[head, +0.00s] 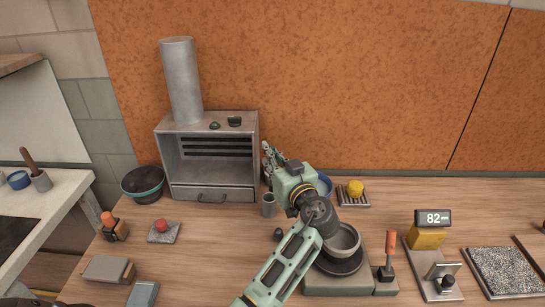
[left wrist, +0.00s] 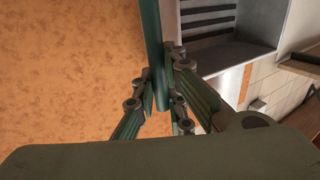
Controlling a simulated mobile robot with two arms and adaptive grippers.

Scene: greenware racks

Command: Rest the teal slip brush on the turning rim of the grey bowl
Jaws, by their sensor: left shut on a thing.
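My left gripper (head: 270,162) is in front of the right edge of the metal kiln-like box, above the bench. In the left wrist view, its fingers (left wrist: 160,95) are shut on a long teal rod, which I take to be the teal slip brush (left wrist: 152,40). The rod runs up out of the top of that view, and its far end is not seen. The grey bowl (head: 347,238) sits on a dark round wheel (head: 343,265) at lower centre right, partly hidden by my left arm. The gripper is up and left of the bowl, apart from it. My right gripper is not in view.
The metal box with a flue (head: 212,185) stands behind. A grey cup (head: 269,206) and a blue bowl (head: 324,184) are close to my left arm. An orange-handled tool (head: 390,245) stands right of the wheel. A yellow sponge (head: 356,188) lies behind it.

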